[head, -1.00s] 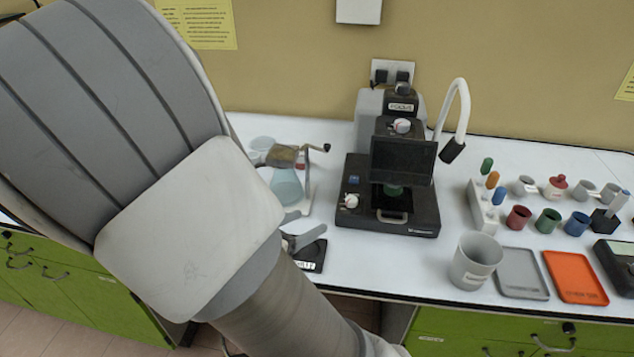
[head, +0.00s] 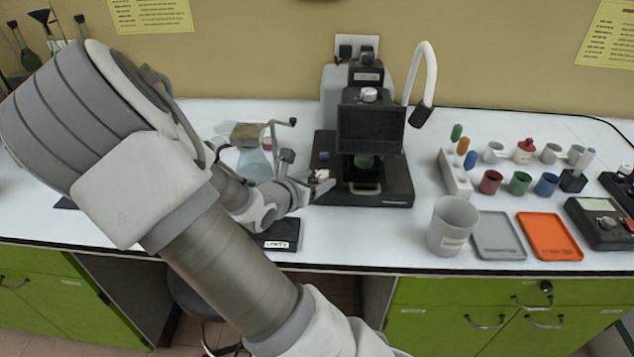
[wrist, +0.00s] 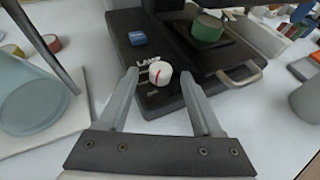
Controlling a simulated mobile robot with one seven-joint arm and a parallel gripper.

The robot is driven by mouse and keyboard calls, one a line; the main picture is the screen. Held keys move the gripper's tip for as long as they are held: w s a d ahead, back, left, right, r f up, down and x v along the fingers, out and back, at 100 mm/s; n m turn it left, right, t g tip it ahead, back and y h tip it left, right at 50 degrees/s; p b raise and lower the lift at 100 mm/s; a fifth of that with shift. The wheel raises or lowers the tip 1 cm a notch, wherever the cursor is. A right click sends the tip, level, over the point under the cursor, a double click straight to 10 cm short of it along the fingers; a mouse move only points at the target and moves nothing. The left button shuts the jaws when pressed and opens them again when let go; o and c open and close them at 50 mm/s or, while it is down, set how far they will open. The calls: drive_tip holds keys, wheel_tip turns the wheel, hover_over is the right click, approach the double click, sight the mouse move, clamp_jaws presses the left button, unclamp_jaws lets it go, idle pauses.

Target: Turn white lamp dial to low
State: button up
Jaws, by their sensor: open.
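The white lamp dial (wrist: 160,73) with a red pointer line sits on the front left of the black instrument base (wrist: 180,98), beside the "LAMP" lettering. In the wrist view it lies between and just beyond my open fingertips, and I see no contact. My gripper (wrist: 160,82) is open and empty, one finger on each side of the dial. In the head view my gripper (head: 318,185) is at the left front corner of the black instrument (head: 370,130) and mostly covers the dial there. Small marks beside the dial are too blurred to read.
A blue button (wrist: 138,38) is behind the dial. A green-topped piece (wrist: 207,28) sits on the stage, with a metal handle (wrist: 240,75) in front. A glass flask (wrist: 30,105) stands close on the left. A grey cup (head: 453,225) and trays stand to the right.

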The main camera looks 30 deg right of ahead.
drive_tip(key=shift+d+f, duration=0.1)
drive_tip(key=shift+d, duration=0.15)
clamp_jaws()
